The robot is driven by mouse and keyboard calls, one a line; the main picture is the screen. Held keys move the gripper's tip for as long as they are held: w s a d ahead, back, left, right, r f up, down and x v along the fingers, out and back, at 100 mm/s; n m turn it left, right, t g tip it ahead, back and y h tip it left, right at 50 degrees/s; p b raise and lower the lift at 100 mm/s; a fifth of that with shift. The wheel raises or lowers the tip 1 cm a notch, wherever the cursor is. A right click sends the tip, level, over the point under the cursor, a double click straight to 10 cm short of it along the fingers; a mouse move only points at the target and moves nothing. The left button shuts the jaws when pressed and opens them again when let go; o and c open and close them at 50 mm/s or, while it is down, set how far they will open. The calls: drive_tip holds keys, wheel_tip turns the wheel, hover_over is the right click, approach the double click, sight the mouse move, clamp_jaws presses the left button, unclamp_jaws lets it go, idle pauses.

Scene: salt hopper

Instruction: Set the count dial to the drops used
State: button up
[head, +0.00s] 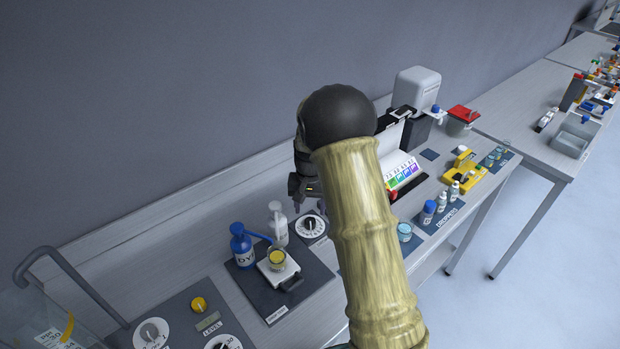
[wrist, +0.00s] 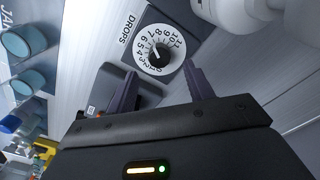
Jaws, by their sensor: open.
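The count dial (wrist: 150,62) is a white disc with black numbers and a black knob (wrist: 166,53), beside a "DROPS" label (wrist: 129,29). A small pale mark on the knob points to the upper left, about the 5 or 6; I cannot tell exactly. My gripper (wrist: 160,70) is open, with one finger to each side of the dial's lower part and nothing between them. I cannot tell how high the fingers are above it. In the head view the dial (head: 309,226) lies just below my gripper (head: 309,206), partly hidden by my arm.
A white bottle (head: 278,224) stands close left of the dial, with a blue pump bottle (head: 242,245) beyond. A beaker of yellow liquid (head: 277,260) stands on a pad in front. A colour chart (head: 402,172) and dropper bottles (head: 442,202) are to the right of my arm.

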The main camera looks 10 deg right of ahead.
sight(310, 220)
wheel_tip(310, 220, up, 12)
drive_tip(key=b, duration=0.1)
drive_tip(key=shift+r, duration=0.15)
idle(0.4)
drive_tip(key=s+f+n+t, duration=0.1)
drive_tip(key=s+f, duration=0.1)
drive_tip(key=s, duration=0.9)
drive_tip(key=s+f+n+t, duration=0.1)
drive_tip(key=s+f+n, duration=0.1)
drive_tip(key=s, duration=1)
drive_tip(key=shift+s+n+t, duration=0.2)
drive_tip(key=shift+n+t, duration=0.1)
drive_tip(key=shift+f, duration=0.1)
